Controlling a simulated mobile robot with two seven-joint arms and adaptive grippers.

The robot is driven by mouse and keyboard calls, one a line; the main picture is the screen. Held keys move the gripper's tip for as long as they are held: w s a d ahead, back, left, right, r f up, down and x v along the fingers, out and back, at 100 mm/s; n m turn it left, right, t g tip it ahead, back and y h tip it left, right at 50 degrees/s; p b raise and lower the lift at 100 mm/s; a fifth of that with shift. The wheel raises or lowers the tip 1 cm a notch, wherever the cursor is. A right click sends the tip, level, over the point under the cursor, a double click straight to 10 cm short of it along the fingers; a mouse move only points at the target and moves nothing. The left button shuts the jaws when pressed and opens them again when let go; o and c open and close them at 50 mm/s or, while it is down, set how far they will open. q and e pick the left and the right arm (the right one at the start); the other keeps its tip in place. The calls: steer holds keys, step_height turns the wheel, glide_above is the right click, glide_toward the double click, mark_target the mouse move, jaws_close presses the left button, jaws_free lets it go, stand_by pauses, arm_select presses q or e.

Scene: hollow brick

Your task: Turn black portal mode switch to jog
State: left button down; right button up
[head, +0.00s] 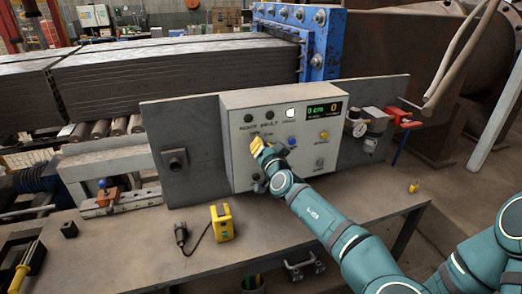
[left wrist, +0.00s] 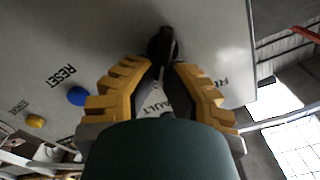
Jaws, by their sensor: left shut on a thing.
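The black mode switch (left wrist: 161,45) is on the light grey face of the control box (head: 238,150). In the left wrist view it stands between the tips of my left gripper's (left wrist: 164,68) yellow ribbed fingers, which are shut on it. In the head view the left gripper (head: 257,144) reaches the left part of the panel, and its fingers hide the switch. The switch's position marks cannot be read. My right gripper is not in view.
A blue button (head: 292,141) and a yellow button (head: 324,135) sit right of the gripper. A lit white lamp (head: 290,113) and a green display (head: 326,109) are above. A yellow device (head: 222,222) with a cable lies on the bench (head: 300,225). A gauge (head: 359,129) is at right.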

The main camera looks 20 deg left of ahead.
mark_target(260, 112)
arm_select(q)
steer(key=shift+m, duration=0.5)
steer(key=c, duration=1)
jaws_free()
steer(key=shift+w, duration=0.1)
step_height(260, 112, up, 10)
